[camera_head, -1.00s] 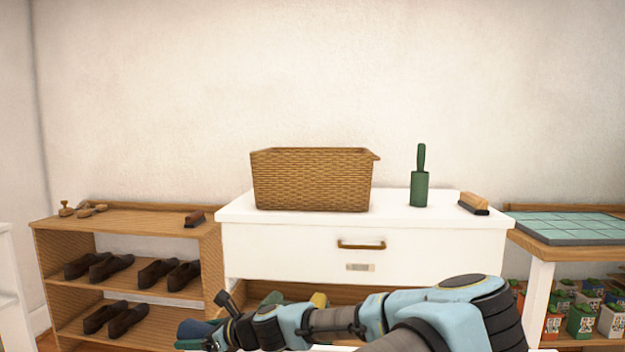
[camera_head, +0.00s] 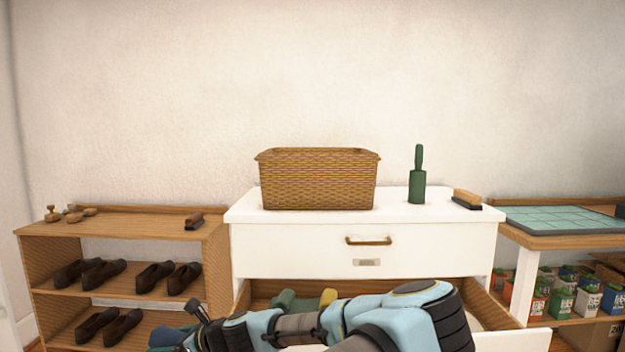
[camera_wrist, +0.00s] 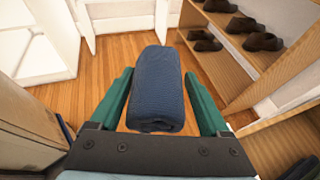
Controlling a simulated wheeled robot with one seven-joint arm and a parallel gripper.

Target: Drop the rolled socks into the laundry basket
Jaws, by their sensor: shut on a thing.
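The rolled socks (camera_wrist: 156,88) are a dark blue ribbed roll, held between the two green fingers of my gripper (camera_wrist: 158,92) in the wrist view. Wooden floor shows below them, so they are held in the air. In the head view a bit of dark blue (camera_head: 165,336) shows at the lower left, beside the end of my arm; the gripper itself is mostly hidden there. The laundry basket (camera_head: 318,182) is a woven brown box standing upright on the white dresser (camera_head: 310,248). My gripper is lower than the basket and to its left. The basket's inside is hidden.
An open drawer (camera_head: 520,341) below the dresser top holds green and yellow items (camera_head: 327,297). A green roller (camera_head: 417,180) and a brush (camera_head: 467,199) stand right of the basket. A shoe rack (camera_head: 125,225) is on the left, a shelf with a tiled board (camera_head: 560,219) on the right.

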